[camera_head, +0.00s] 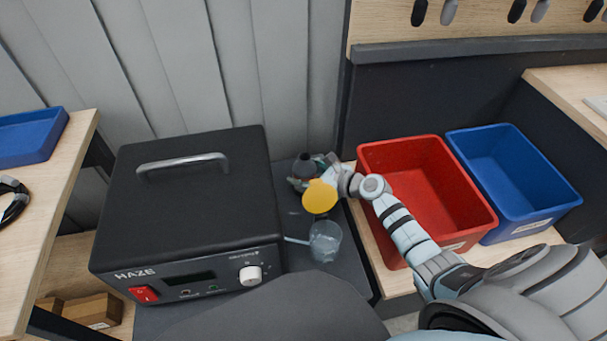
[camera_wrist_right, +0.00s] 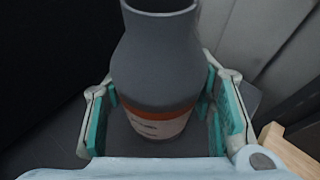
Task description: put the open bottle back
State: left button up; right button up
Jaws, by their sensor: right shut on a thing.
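The open bottle (camera_wrist_right: 157,62) is dark grey with an open neck, an orange band and a pale label. In the wrist view it sits upright between the teal-padded fingers of my right gripper (camera_wrist_right: 168,118), which is shut on it. In the head view the grey bottle top (camera_head: 305,164) shows beside my right gripper (camera_head: 312,178), just right of the black box; its lower part is hidden. I cannot tell whether its base touches the dark surface. My left gripper is in neither view.
A black HAZE box (camera_head: 200,205) stands close on the left. A round yellow piece (camera_head: 320,197) and a clear cup (camera_head: 325,242) are in front of the gripper. Red (camera_head: 425,190) and blue (camera_head: 515,175) bins stand right. The dark surface (camera_head: 345,275) is narrow.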

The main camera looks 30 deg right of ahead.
aim_at(314, 176)
jog(key=shift+f, duration=0.15)
jog(key=o, duration=1.3)
jog(key=shift+o, duration=0.2)
jog(key=shift+r, duration=0.3)
jog(key=p+v, duration=0.2)
jog(key=v, duration=0.5)
jog(key=shift+s+d, duration=0.15)
jog(key=shift+s, duration=0.1)
